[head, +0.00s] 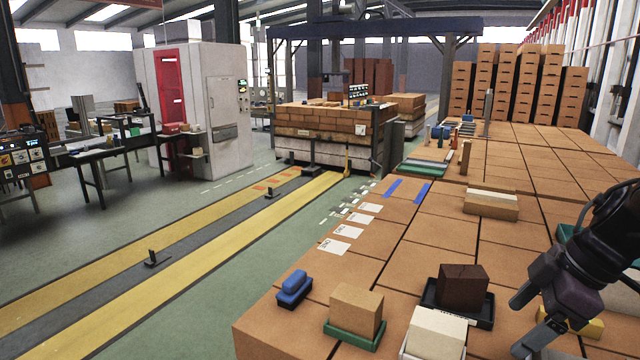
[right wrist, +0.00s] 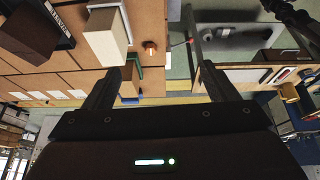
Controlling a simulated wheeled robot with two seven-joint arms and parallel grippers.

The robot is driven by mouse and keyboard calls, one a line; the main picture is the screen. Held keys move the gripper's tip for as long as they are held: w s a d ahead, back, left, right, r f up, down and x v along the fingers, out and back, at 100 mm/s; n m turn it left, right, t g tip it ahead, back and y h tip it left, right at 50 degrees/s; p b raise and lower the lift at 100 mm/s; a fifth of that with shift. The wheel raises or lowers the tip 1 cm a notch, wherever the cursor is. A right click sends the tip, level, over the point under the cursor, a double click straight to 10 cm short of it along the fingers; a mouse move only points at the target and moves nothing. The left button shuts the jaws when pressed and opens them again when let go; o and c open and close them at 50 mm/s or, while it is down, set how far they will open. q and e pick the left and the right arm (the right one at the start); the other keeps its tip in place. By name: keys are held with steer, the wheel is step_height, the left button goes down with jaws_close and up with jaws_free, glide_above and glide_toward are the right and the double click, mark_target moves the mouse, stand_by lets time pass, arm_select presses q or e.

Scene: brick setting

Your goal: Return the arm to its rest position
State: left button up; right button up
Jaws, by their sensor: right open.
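My right arm comes in from the right edge of the head view. Its gripper (head: 522,322) is open, with its fingers pointing left, over the right front part of the brick-coloured table. It also shows in the right wrist view (right wrist: 158,85), with its two fingers spread wide and nothing held between them. A dark brown brick (head: 463,287) in a black tray and a cream brick (head: 436,333) in a white tray are left of the gripper, apart from it. My left gripper is not in view in the head view.
A tan brick (head: 356,308) sits in a green tray (head: 354,338), with a blue brush-like item (head: 294,284) left of it. A yellow item (head: 583,328) lies partly behind my right gripper. White cards (head: 333,246) lie along the table's left edge. The table middle is mostly clear.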

steer(key=w+a+f+t, duration=0.1)
steer(key=a+f+t, duration=0.1)
steer(key=f, duration=0.4)
steer(key=w+a+f+m+t, duration=0.1)
steer(key=w+a+f+t, duration=0.1)
steer(key=f, duration=0.5)
steer(key=w+a+f+t, duration=0.2)
steer(key=f+t, duration=0.1)
steer(key=f, duration=0.4)
steer(key=shift+m+t, duration=0.4)
steer(key=s+a+f+m+g+h, duration=0.2)
steer(key=s+a+f+m+g, duration=0.15)
steer(key=s, duration=0.55)
steer(key=s+a+f+m+g+h, duration=0.25)
steer(key=s+f+m+g, duration=0.2)
steer(key=s, duration=0.35)
step_height(320, 180, down, 35)
steer(key=s+b, duration=0.1)
steer(key=b, duration=0.5)
arm_select(q)
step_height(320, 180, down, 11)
steer(key=b, duration=0.5)
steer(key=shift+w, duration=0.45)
arm_select(e)
steer(key=s+d+f+g, duration=0.1)
steer(key=s+d+f, duration=0.2)
steer(key=s+f, duration=1.7)
step_height(320, 180, down, 4)
steer(key=shift+s+r, duration=0.2)
